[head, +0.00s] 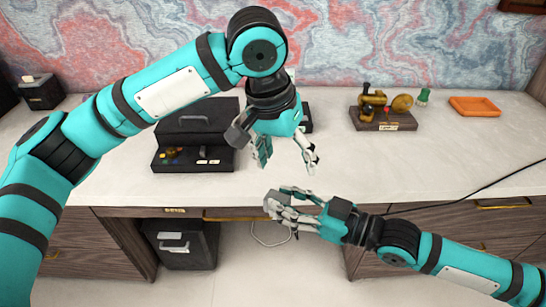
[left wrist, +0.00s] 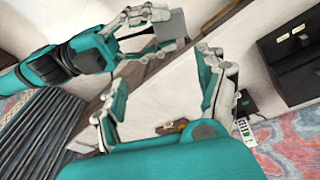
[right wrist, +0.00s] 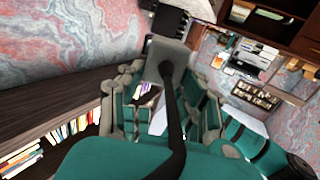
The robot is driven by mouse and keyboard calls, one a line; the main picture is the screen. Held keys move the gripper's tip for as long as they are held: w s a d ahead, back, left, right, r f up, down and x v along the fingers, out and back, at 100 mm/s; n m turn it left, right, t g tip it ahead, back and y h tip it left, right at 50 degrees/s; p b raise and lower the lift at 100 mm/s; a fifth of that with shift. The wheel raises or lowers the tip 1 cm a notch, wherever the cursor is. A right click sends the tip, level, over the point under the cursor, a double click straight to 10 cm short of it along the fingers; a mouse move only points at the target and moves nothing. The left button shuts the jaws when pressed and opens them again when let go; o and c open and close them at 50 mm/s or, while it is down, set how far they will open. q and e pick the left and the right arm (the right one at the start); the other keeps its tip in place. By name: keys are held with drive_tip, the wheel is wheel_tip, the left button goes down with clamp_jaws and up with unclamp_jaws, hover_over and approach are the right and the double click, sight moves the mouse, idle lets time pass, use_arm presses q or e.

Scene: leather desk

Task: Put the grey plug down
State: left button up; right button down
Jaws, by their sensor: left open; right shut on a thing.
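The grey plug (right wrist: 168,58) is a pale grey block with a black cable (right wrist: 174,125) running back from it in the right wrist view. My right gripper (head: 284,206) is shut on it, in front of the desk's front edge in the head view. The plug also shows as a grey block (left wrist: 172,25) at the top of the left wrist view. In the head view the fingers partly hide it. My left gripper (head: 287,160) is open and empty, farther back and higher than the right one. Its spread fingers (left wrist: 163,70) show nothing between them.
On the pale desktop (head: 340,165), a black case (head: 170,122) with small items stands left. A brass device on a wooden base (head: 382,122), a green item (head: 423,96) and an orange tray (head: 475,106) stand back right. The front right desktop is mostly clear, crossed by the cable.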

sight(277, 198)
drive_tip(key=shift+a, duration=0.1)
use_arm(q)
drive_tip(key=shift+y, duration=0.8)
drive_tip(key=f, duration=0.3)
drive_tip(key=a+f, duration=0.1)
drive_tip(key=f, duration=0.6)
drive_tip(key=shift+s+a+f, duration=0.25)
drive_tip(key=shift+a, duration=0.05)
use_arm(e)
drive_tip(key=shift+w, duration=0.1)
use_arm(q)
drive_tip(key=c, duration=1.2)
drive_tip(key=shift+c, duration=0.4)
use_arm(e)
drive_tip(key=c, duration=0.8)
unclamp_jaws()
